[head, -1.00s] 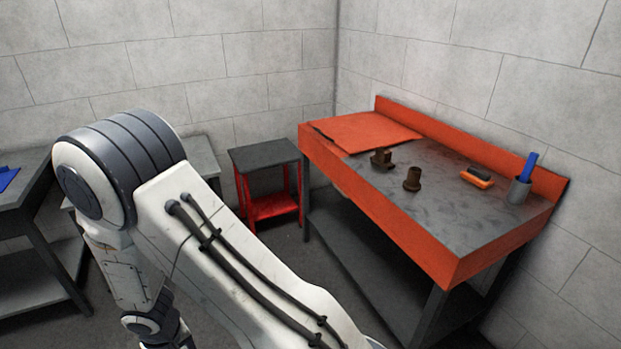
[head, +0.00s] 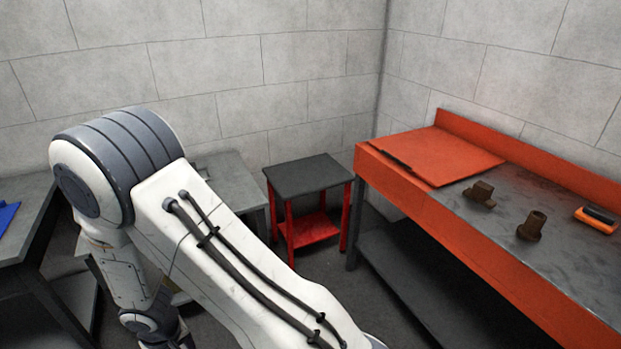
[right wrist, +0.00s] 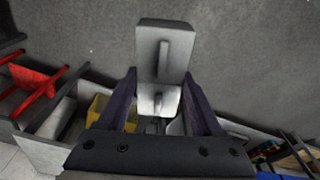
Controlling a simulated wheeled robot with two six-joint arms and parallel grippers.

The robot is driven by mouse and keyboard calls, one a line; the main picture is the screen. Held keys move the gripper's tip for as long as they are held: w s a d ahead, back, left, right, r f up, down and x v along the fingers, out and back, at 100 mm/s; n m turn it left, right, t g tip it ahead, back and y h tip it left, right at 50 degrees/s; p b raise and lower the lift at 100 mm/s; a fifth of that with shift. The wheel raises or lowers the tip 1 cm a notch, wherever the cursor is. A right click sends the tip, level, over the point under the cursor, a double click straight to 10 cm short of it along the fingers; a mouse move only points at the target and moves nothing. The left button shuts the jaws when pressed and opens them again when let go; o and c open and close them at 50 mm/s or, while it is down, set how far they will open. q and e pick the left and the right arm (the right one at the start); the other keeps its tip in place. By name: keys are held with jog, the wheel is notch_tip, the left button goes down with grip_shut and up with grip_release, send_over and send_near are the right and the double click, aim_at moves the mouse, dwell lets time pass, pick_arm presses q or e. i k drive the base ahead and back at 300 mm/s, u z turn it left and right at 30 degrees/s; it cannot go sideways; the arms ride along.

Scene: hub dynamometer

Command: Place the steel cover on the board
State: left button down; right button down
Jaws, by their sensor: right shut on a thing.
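My right gripper (right wrist: 160,92) shows only in the right wrist view. Its two dark purple fingers are shut on a light grey metal piece, the steel cover (right wrist: 164,45), which has a raised bar along its face. The cover is held up above the grey floor. A flat orange-red board (head: 440,155) lies on the far left end of the orange bench in the head view, with nothing on it. Neither gripper shows in the head view; one of my arms fills its lower left.
On the orange bench (head: 590,250) stand two brown metal fittings (head: 480,194) and an orange-black tool (head: 597,218). A small red stand (head: 308,175) with a dark top is left of the bench. A grey table (head: 30,225) is far left. A yellow bin (right wrist: 97,108) shows in the right wrist view.

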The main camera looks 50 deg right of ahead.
aim_at(556, 231)
jog(key=z, duration=1.2)
